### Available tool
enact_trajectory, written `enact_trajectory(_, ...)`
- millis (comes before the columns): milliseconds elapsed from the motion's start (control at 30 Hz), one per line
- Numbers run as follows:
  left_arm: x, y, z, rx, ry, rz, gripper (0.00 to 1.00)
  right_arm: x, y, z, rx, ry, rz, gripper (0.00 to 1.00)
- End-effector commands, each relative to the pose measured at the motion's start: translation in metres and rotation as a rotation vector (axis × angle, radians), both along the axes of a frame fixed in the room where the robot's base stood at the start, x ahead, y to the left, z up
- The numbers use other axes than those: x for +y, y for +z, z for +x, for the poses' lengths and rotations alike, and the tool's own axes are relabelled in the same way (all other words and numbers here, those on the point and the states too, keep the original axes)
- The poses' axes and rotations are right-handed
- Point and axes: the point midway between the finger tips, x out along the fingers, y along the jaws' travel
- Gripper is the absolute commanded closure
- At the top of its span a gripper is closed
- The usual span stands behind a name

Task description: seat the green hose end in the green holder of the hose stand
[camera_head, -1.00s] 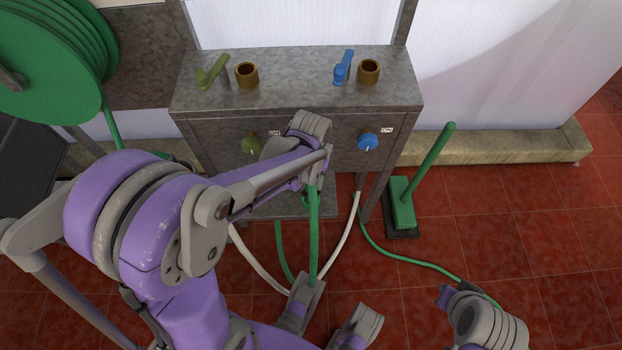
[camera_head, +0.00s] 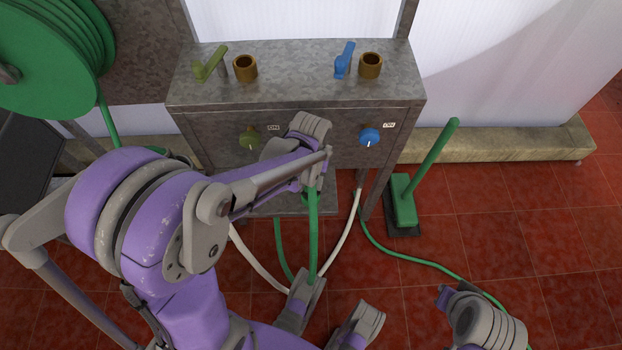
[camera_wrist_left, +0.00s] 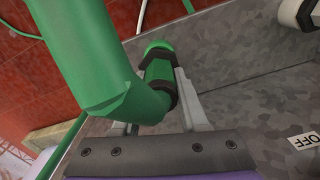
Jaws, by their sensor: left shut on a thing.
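The green hose (camera_head: 313,235) hangs down from my left gripper (camera_head: 311,180) in front of the metal hose stand (camera_head: 290,83). My left arm partly hides the gripper. In the left wrist view the gripper (camera_wrist_left: 165,110) is shut on the green hose end (camera_wrist_left: 157,82), which has black rings; the hose (camera_wrist_left: 85,45) bends beside it. On the stand top are a brass cup (camera_head: 245,68) beside an olive-green lever (camera_head: 210,65), and another brass cup (camera_head: 370,66) beside a blue lever (camera_head: 344,62). Neither cup is itself green, and both look empty.
An olive knob (camera_head: 249,137) and a blue knob (camera_head: 369,138) are on the stand's front. White hoses (camera_head: 345,240) hang below it. A green-handled broom (camera_head: 404,200) stands at right, a green hose reel (camera_head: 55,60) at upper left.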

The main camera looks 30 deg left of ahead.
Motion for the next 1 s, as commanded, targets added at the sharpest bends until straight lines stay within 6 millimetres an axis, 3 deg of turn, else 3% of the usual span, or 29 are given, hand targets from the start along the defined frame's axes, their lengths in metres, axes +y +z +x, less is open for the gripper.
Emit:
enact_trajectory(467,0.000,-0.017,0.000,0.000,0.000,0.000,1.00,0.000,-0.015,0.001,0.005,0.000,0.000,1.00)
enact_trajectory(1000,0.000,-0.019,0.000,0.000,0.000,0.000,1.00,0.000,-0.016,0.001,0.006,0.000,0.000,1.00)
